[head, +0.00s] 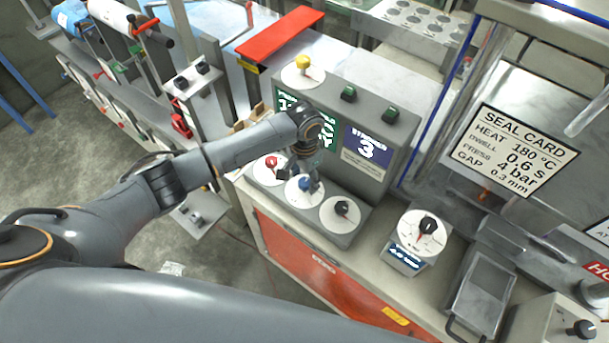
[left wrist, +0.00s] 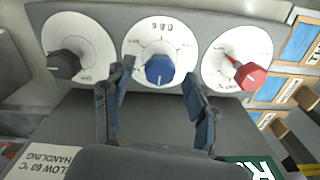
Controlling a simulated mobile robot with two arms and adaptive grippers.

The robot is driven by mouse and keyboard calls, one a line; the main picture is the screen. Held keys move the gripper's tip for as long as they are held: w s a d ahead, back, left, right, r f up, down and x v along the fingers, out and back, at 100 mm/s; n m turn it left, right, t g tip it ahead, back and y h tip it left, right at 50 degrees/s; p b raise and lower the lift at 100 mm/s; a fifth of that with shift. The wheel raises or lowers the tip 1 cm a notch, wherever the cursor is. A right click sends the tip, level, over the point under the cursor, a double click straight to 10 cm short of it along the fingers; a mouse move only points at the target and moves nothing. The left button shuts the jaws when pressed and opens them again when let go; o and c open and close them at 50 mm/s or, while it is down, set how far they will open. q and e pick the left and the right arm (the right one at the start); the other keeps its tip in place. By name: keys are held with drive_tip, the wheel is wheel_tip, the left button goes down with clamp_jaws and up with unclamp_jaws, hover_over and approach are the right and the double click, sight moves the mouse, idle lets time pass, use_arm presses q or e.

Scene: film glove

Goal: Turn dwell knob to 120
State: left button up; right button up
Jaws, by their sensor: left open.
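The control box (head: 345,222) has three dial knobs along its front ledge: a red knob (head: 271,162), a blue knob (head: 305,184) and a black knob (head: 342,208). My left gripper (head: 303,176) points down at the blue knob. In the left wrist view the open fingers of the left gripper (left wrist: 158,78) stand either side of the blue knob (left wrist: 160,68), with visible gaps. The red knob (left wrist: 249,76) and black knob (left wrist: 64,64) flank it. My right gripper is not in view.
A separate dial unit (head: 421,234) stands to the right. A seal card (head: 513,152) lists heat 180 °C and dwell 0.6 s. Neighbouring knobs are close.

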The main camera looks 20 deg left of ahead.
use_arm(q)
drive_tip(key=shift+f, duration=0.45)
drive_tip(key=c, duration=1.2)
drive_tip(key=shift+o, duration=0.2)
